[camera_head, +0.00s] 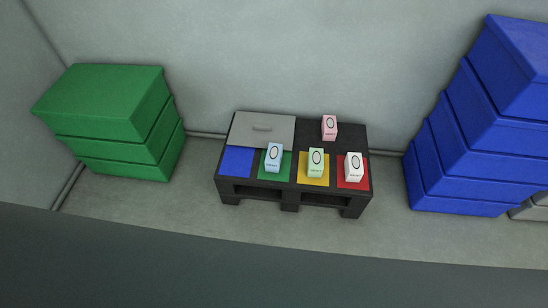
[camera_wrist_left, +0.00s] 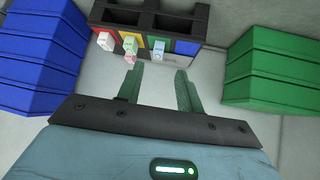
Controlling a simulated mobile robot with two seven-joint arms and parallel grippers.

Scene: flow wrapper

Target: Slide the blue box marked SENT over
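A light blue box (camera_head: 274,157) stands upright on the green square (camera_head: 270,174) of a low black table (camera_head: 345,198). Its marking is too small to read. The box also shows in the left wrist view (camera_wrist_left: 158,47). My left gripper (camera_wrist_left: 160,72) shows only in the left wrist view. Its two fingers are spread apart with nothing between them, and it is apart from the boxes. A bare blue square (camera_head: 237,162) lies left of the box. My right gripper is in neither view.
A pale green box (camera_head: 316,162) stands on the yellow square, a white box (camera_head: 353,167) on the red square, and a pink box (camera_head: 329,127) behind them. A grey panel with a handle (camera_head: 261,130) covers the back left. Green bins (camera_head: 118,115) and blue bins (camera_head: 470,135) flank the table.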

